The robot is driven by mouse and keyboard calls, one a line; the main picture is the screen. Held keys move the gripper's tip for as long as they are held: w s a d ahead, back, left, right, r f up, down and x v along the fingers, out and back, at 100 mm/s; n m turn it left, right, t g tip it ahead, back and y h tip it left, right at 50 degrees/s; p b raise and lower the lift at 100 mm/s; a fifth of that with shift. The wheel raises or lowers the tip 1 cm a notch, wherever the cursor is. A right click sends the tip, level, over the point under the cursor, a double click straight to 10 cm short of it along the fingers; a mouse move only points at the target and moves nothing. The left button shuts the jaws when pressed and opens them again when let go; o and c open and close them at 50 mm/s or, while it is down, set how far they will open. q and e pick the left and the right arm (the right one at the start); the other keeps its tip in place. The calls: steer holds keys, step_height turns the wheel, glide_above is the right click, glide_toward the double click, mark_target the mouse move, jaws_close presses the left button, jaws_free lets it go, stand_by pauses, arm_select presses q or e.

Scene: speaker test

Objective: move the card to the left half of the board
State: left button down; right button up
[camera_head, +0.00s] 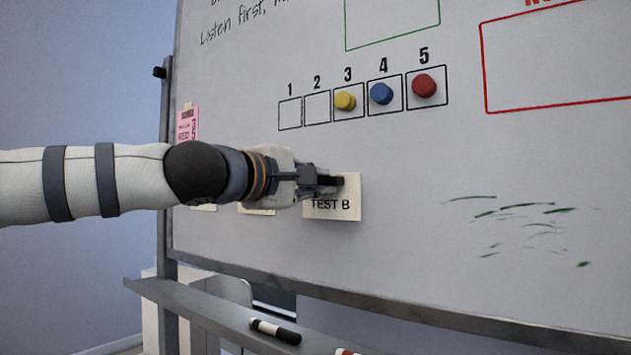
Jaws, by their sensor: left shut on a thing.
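My left gripper (336,183) reaches in from the left and is shut on the card's upper part. The fingers and wrist hide the card's upper left area. I cannot tell whether the card touches the board. Two more pale cards (257,211) and (204,207) show only their lower edges below my left arm. My right gripper is not in view.
Numbered boxes hold yellow (345,101), blue (381,93) and red (424,86) magnets; boxes 1 and 2 are empty. A pink note (187,124) hangs at the left edge. A black marker (275,331) lies on the tray (215,312). Green smudges mark the lower right.

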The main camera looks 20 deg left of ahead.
arm_select(q)
steer(key=shift+w+d, duration=0.15)
steer(key=shift+w, duration=0.3)
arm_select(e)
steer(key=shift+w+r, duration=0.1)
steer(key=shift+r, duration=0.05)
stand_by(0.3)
arm_select(q)
steer(key=c, duration=1.1)
jaws_free()
steer(key=p+v, duration=0.1)
steer(key=v, duration=0.6)
steer(key=shift+p, duration=0.4)
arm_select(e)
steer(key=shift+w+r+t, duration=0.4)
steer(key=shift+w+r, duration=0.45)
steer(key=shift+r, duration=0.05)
